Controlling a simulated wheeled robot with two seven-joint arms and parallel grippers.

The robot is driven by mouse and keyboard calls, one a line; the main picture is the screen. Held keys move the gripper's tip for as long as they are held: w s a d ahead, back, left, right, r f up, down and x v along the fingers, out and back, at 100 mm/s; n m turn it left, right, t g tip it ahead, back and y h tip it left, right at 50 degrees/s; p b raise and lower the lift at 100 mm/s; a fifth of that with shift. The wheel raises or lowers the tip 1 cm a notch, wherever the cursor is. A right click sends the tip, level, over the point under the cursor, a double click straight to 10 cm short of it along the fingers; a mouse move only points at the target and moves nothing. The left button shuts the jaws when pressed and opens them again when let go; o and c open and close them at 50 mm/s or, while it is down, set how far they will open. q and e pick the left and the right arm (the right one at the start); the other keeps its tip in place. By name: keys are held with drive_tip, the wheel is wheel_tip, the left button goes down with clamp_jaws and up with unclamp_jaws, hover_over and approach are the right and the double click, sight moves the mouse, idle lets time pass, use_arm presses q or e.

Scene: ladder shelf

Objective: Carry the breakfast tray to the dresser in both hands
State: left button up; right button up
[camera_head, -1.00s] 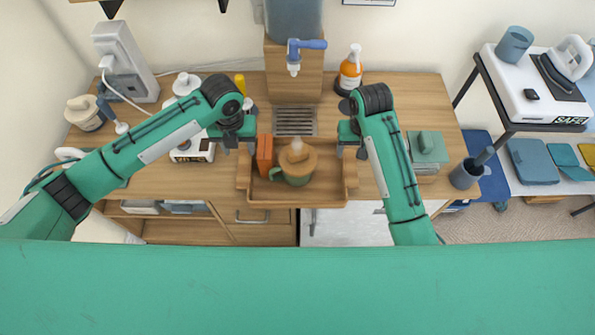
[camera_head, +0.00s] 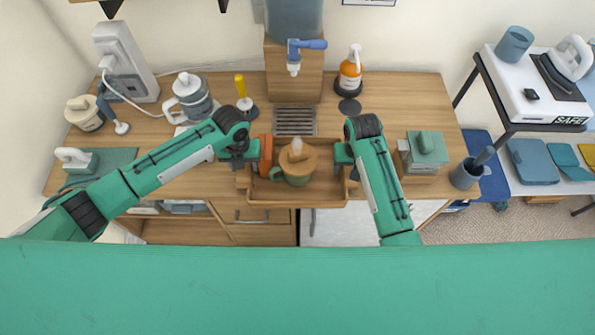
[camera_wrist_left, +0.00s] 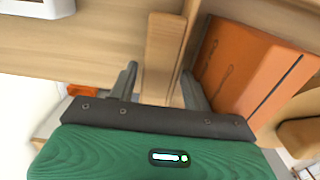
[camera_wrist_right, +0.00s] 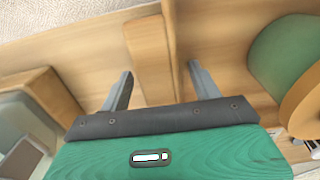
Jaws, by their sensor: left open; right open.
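The wooden breakfast tray (camera_head: 322,197) sits near the front edge of the wooden counter, with raised walls and a handle at each end. In it stand a green mug with a tan lid (camera_head: 297,164) and an orange box (camera_head: 265,155), also seen in the left wrist view (camera_wrist_left: 245,70). My left gripper (camera_head: 243,168) is open at the left end; in its wrist view the fingers (camera_wrist_left: 160,88) are either side of a wooden handle bar (camera_wrist_left: 162,50). My right gripper (camera_head: 350,168) is open at the right end; its fingers (camera_wrist_right: 160,85) straddle the other handle bar (camera_wrist_right: 150,55).
A metal drain grille (camera_head: 295,121) and water dispenser (camera_head: 293,70) are behind the tray. An orange bottle (camera_head: 351,72) stands at back right, a green-topped box (camera_head: 427,150) right of my right arm. A jug (camera_head: 191,97) stands left. A blue cup (camera_head: 467,174) is at the right edge.

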use_arm(q)
drive_tip(key=c, duration=1)
use_arm(e)
drive_tip(key=c, duration=1)
use_arm(q)
clamp_jaws()
use_arm(e)
clamp_jaws()
use_arm(q)
drive_tip(key=shift+w+r, duration=0.1)
drive_tip(key=shift+r, duration=0.15)
use_arm(e)
drive_tip(key=shift+w+r, duration=0.15)
drive_tip(key=shift+r, duration=0.1)
